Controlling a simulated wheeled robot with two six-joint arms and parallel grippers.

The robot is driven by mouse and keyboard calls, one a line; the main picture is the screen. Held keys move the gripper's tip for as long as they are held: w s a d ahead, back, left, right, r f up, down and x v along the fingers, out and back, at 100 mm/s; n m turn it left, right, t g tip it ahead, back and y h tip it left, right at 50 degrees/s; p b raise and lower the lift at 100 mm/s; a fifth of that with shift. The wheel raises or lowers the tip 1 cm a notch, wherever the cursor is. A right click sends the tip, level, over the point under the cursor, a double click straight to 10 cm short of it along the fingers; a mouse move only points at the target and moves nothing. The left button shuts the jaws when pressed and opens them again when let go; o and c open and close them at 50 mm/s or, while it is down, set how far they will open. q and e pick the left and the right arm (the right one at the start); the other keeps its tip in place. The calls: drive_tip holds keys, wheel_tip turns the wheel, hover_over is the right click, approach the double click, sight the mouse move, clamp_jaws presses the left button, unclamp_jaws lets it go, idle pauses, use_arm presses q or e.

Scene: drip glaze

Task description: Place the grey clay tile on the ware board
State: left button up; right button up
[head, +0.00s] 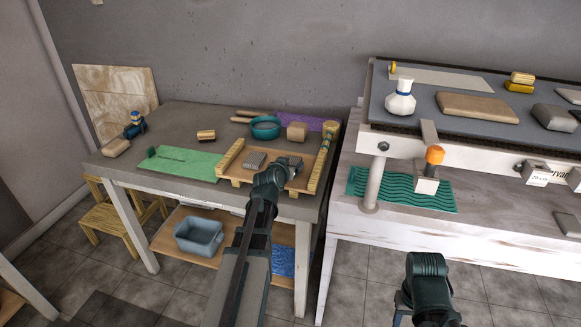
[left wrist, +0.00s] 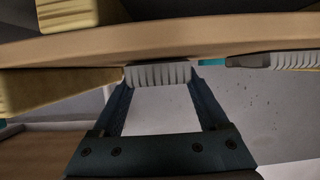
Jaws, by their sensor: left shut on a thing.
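The ware board (head: 236,174) is a light wooden board with yellowish blocks along its sides, on the left table. It also crosses the top of the left wrist view (left wrist: 130,45). My left gripper (head: 285,166) is over the board and shut on a grey ribbed clay tile (left wrist: 158,74). In the left wrist view the held tile's edge meets the board's surface; I cannot tell whether it rests fully. A second grey ribbed tile (head: 254,160) lies on the board to the left. My right gripper is out of view; only part of my right arm shows low in the head view.
A teal bowl (head: 265,128) and a tan clay block (head: 297,131) stand behind the board. A green mat (head: 187,163) lies to its left. A workbench (head: 450,225) stands to the right with a raised slab holding a white jar (head: 400,101) and several blocks.

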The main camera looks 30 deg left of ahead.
use_arm(q)
drive_tip(key=shift+f, duration=0.1)
drive_tip(key=o, duration=1.2)
drive_tip(key=shift+f, duration=0.1)
drive_tip(key=shift+c, duration=0.2)
drive_tip(key=o, duration=0.3)
drive_tip(key=shift+o, duration=0.2)
